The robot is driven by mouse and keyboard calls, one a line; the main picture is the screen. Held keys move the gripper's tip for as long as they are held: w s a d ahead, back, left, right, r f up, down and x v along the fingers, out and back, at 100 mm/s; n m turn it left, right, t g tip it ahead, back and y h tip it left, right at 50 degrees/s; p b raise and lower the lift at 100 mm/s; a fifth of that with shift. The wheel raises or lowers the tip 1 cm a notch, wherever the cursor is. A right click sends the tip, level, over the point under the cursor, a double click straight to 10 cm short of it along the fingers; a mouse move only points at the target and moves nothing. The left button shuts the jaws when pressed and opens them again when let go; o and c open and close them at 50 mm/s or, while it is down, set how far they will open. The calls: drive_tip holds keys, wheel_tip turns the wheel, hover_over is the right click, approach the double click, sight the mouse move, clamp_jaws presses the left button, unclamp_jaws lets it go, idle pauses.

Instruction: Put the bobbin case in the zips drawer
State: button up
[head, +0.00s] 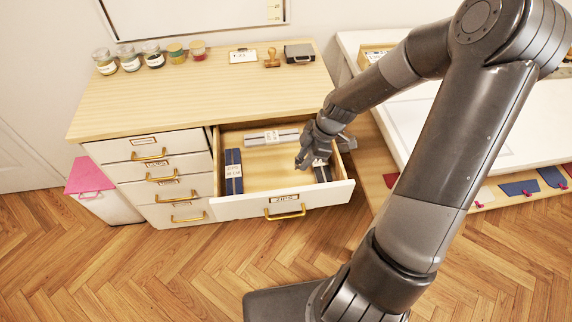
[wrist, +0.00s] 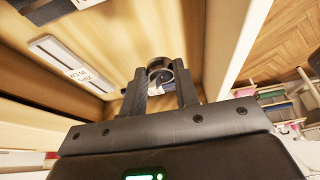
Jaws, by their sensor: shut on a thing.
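The zips drawer (head: 262,203) is pulled open, with a ZIPS label and a brass handle on its front. My gripper (head: 304,160) is over the right part of the drawer, pointing down into it. In the wrist view, my gripper (wrist: 162,86) is shut on the bobbin case (wrist: 158,66), a small round dark metal piece between the fingertips. Its lower part is partly hidden by the fingers. Bare wooden drawer floor shows beyond it. I cannot tell whether the case touches the floor. In the head view the bobbin case cannot be made out.
In the drawer lie navy zip packs (head: 233,171) at left, a grey pack (head: 272,137) at the back and another navy pack (head: 322,172) at right, partly behind my gripper. The drawer's middle is clear. Jars (head: 130,58) and a stamp (head: 272,58) stand on the cabinet top.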

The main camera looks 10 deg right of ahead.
sight(299, 181)
wheel_tip(299, 181, down, 9)
drive_tip(key=shift+r, duration=0.1)
idle(0.4)
drive_tip(key=shift+f, duration=0.2)
drive_tip(key=o, duration=0.9)
drive_tip(key=shift+o, duration=0.2)
